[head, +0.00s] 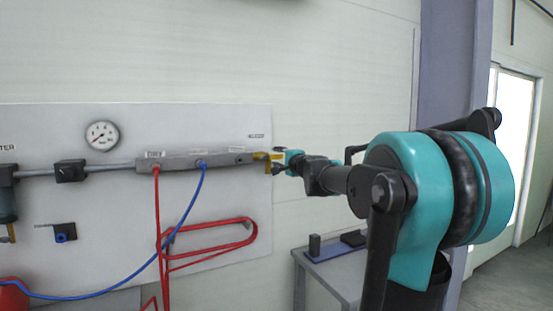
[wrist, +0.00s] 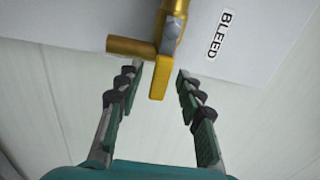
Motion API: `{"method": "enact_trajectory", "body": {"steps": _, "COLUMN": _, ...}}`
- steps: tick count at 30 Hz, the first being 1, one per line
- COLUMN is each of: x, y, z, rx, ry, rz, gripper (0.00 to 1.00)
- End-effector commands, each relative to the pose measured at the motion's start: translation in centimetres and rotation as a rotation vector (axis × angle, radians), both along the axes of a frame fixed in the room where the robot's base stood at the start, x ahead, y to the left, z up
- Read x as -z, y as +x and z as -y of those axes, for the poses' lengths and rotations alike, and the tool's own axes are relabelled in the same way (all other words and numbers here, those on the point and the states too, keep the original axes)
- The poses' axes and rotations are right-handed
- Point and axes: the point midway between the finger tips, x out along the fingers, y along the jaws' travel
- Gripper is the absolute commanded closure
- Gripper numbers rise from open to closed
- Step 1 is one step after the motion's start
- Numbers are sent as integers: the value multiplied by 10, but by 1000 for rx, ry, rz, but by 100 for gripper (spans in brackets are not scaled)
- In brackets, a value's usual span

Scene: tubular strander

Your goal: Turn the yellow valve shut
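The yellow valve (wrist: 171,35) shows at the top of the wrist view, with a brass outlet stub (wrist: 130,46) pointing left and a flat yellow handle (wrist: 160,77) pointing toward my gripper. In the head view the yellow valve (head: 262,156) sits at the right end of the grey manifold bar. My gripper (wrist: 160,72) is open, with one finger on each side of the handle's end. I see a gap between the handle and each finger. In the head view my gripper (head: 284,161) is at the valve and partly hides it.
A grey manifold (head: 195,160) on a pale wall panel carries a red hose (head: 157,215) and a blue hose (head: 188,207). A gauge (head: 102,135) is above it. A "BLEED" label (wrist: 219,35) is right of the valve. A small grey table (head: 345,277) stands below my arm.

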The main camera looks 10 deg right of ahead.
Motion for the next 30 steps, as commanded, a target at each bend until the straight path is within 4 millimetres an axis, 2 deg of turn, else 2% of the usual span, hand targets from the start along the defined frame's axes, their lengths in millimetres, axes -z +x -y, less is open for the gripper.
{"method": "enact_trajectory", "body": {"steps": 4, "x": 0, "y": 9, "z": -3, "rx": -1, "ry": 0, "rz": 0, "gripper": 63}}
{"method": "enact_trajectory", "body": {"steps": 14, "x": 0, "y": 10, "z": -3, "rx": 0, "ry": 0, "rz": 0, "gripper": 64}}
{"method": "enact_trajectory", "body": {"steps": 23, "x": 0, "y": 10, "z": -3, "rx": 0, "ry": 0, "rz": 0, "gripper": 100}}
{"method": "enact_trajectory", "body": {"steps": 30, "x": 0, "y": 10, "z": -3, "rx": 0, "ry": 0, "rz": 0, "gripper": 100}}
